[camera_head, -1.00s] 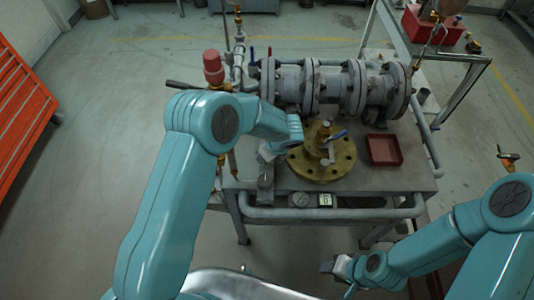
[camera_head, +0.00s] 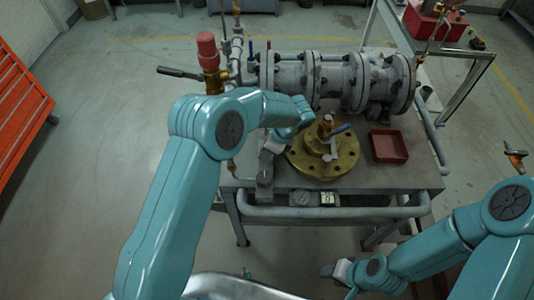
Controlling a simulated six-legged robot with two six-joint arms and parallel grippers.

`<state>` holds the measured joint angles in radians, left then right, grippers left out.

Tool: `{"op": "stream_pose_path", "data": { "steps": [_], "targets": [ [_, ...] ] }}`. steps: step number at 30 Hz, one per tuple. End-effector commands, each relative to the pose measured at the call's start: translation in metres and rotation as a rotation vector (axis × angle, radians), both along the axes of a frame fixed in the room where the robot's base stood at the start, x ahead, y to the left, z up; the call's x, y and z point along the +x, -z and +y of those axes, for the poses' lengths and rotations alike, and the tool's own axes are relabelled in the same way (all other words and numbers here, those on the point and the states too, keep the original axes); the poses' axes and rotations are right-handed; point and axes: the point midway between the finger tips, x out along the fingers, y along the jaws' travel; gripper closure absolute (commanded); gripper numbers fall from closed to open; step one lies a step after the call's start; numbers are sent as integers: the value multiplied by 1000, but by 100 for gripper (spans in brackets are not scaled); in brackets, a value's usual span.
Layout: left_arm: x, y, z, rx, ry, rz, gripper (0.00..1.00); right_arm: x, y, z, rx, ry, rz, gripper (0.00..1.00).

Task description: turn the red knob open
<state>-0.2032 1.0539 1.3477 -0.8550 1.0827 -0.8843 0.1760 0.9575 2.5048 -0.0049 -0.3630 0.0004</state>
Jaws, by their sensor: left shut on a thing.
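The red knob (camera_head: 206,45) stands upright on a brass valve (camera_head: 214,80) at the left rear of the bench. My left gripper (camera_head: 265,178) points down over the bench's front left part, below and right of the knob in the picture and apart from it. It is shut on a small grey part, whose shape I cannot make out. My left forearm hides much of the pipework below the brass valve. My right gripper (camera_head: 336,270) is low in front of the bench, away from the knob. Its jaws are too small to read.
A brass flange (camera_head: 342,165) with a blue-handled valve stands close right of my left gripper. A red tray (camera_head: 388,147) lies beside it. A large grey flanged pipe (camera_head: 335,80) runs along the back. A dark lever (camera_head: 180,73) sticks out left of the brass valve. Open floor lies left.

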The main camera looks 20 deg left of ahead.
Motion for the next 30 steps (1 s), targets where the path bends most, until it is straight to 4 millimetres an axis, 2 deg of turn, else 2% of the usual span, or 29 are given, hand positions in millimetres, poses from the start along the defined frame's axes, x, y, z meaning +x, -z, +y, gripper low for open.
{"op": "stream_pose_path", "data": {
  "steps": [3, 12, 30],
  "targets": [
    [1, 5, 0, 0, -111, 1, 95, 0, 13, 0, 0, 0, 0, 59],
    [2, 4, 0, 0, -397, 4, 95, 0, 27, 0, 0, 0, 0, 59],
    [4, 3, 3, 1, -930, 5, 95, 0, 34, 0, 0, 0, 0, 59]
  ]
}}
